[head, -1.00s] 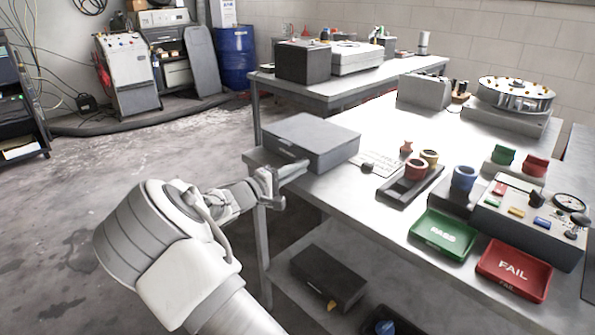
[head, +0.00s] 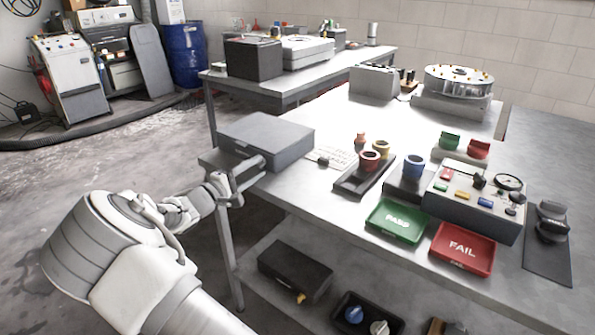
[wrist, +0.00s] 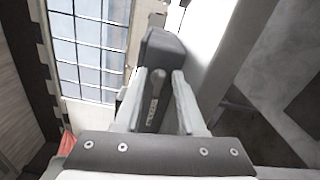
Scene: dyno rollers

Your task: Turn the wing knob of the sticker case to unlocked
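A flat grey case (head: 268,130), which I take to be the sticker case, lies at the near left corner of the workbench. It seems closed. A small dark detail shows on its front face, too small to identify as the wing knob. My gripper (head: 256,170) is in front of that face, with its fingers pointing at it. In the wrist view my gripper (wrist: 159,74) is open, its two fingers apart. A dark grey body with a narrow, labelled upright piece (wrist: 153,108) shows between and beyond them. I cannot tell whether the fingers touch it.
A cup holder (head: 350,186), a green PASS tray (head: 396,222), a red FAIL tray (head: 462,250) and a control box (head: 470,215) stand on the workbench. A black box (head: 294,272) with a yellow part lies on the lower shelf. Open floor is at the left.

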